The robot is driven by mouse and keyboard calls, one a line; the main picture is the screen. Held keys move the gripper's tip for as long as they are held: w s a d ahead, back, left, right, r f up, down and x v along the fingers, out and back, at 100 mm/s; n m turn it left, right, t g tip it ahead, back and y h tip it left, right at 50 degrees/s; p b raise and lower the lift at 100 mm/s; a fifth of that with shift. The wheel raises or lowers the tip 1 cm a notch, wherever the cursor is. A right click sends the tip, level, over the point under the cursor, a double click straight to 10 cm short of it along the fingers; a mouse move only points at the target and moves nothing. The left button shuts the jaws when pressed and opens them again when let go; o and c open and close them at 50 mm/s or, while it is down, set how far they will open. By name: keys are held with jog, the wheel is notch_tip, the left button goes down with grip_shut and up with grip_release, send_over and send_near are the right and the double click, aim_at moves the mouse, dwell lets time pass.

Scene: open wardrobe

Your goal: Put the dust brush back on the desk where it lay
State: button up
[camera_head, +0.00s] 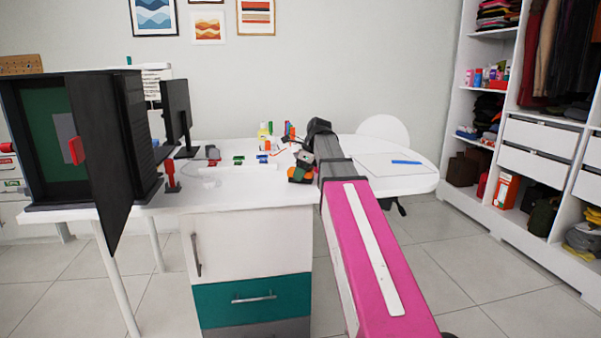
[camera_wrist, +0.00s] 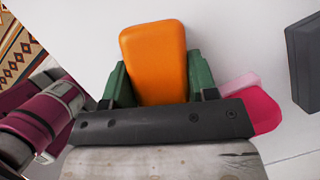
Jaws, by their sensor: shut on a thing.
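My gripper (camera_wrist: 155,88) has its green fingers shut on a rounded orange piece, which I take to be the dust brush (camera_wrist: 157,50). No bristles show, and its lower end is hidden by the gripper's dark body. In the head view my gripper (camera_head: 303,166) is over the middle of the white desk (camera_head: 235,182), with orange and green showing at its tip. I cannot tell whether the brush touches the desk top.
A black cabinet with an open door (camera_head: 95,150) and a monitor (camera_head: 177,110) stand on the left of the desk. Small coloured items (camera_head: 240,160) lie left of my gripper. A white sheet with a blue pen (camera_head: 405,162) lies right. A white chair (camera_head: 385,127) stands behind.

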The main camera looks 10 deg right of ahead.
jog(key=shift+f, duration=0.35)
jog(key=o, duration=1)
jog(key=shift+o, duration=0.2)
